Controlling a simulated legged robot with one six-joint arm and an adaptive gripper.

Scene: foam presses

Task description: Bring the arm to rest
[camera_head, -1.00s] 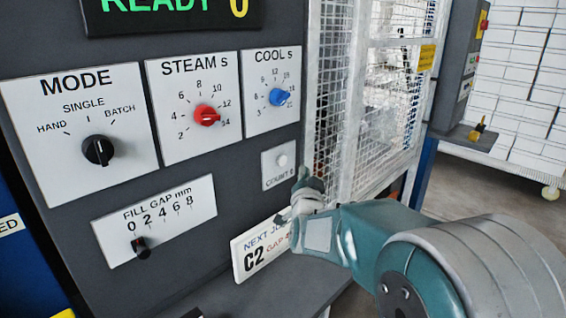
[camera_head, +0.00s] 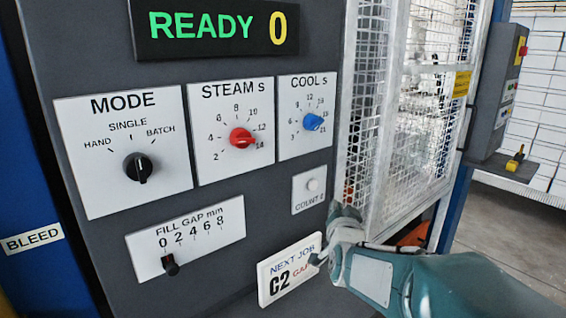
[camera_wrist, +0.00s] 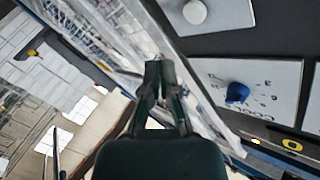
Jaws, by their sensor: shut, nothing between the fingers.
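My gripper (camera_wrist: 159,82) is shut and empty in the wrist view, its fingertips together in front of the press panel and mesh guard. In the head view my arm reaches in from the lower right, and the gripper end (camera_head: 345,218) is beside the "NEXT JOB C2" card (camera_head: 285,270), covering its right part. The white count button (camera_head: 312,185) is just above and left of the gripper; I see no contact. It also shows in the wrist view (camera_wrist: 194,12).
The panel holds a mode knob (camera_head: 138,167), red steam knob (camera_head: 241,138), blue cool knob (camera_head: 313,121) and fill gap slider (camera_head: 170,265). The display (camera_head: 212,27) reads READY 0. A mesh guard (camera_head: 400,130) stands right of the panel. Open floor shows at right.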

